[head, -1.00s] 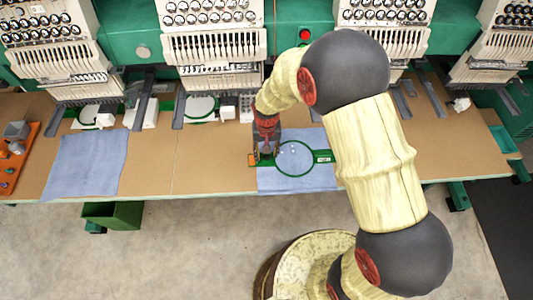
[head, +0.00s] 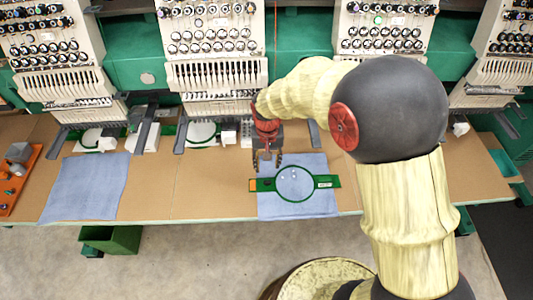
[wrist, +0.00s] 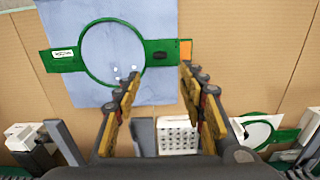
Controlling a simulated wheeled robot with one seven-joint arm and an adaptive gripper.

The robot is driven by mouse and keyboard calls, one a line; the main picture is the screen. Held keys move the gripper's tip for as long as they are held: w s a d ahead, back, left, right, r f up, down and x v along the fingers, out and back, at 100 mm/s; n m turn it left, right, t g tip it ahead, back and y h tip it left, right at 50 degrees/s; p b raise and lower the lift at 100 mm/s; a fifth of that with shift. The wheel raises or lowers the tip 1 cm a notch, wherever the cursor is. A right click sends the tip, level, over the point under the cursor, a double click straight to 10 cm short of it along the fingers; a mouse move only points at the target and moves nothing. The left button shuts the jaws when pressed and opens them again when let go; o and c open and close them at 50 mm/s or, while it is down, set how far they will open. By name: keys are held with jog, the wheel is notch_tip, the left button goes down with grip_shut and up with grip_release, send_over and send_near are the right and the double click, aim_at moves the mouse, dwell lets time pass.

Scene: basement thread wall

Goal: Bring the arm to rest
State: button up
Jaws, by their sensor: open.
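My gripper (head: 267,163) is open and empty, with its fingers pointing down over the table just behind the left end of a green embroidery hoop. The hoop (head: 325,182) lies on a blue cloth (head: 297,211) at the table's front edge. In the wrist view, my gripper (wrist: 158,78) shows both fingers apart with nothing between them. The hoop (wrist: 70,60) and its orange end tab (wrist: 185,50) lie ahead of the fingertips, apart from them. A few small white bits lie inside the hoop ring.
Embroidery machines (head: 215,75) line the back of the brown table (head: 205,190). Another blue cloth (head: 85,188) lies at the left, beside an orange tool board (head: 18,180). A green bin (head: 112,239) stands under the table. The table's right part is clear.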

jog(key=s+d+r+t+b, duration=0.2)
jog(key=s+d+r, duration=0.5)
jog(key=s+r, duration=0.3)
jog(key=s+d+r+t+b, duration=0.3)
jog(key=s+d+r, duration=0.4)
jog(key=s+r, duration=0.3)
jog(key=shift+r+n+t, duration=0.3)
jog(key=shift+r, duration=0.05)
jog(key=shift+s, duration=0.1)
jog(key=shift+c, duration=0.3)
dwell(1.5)
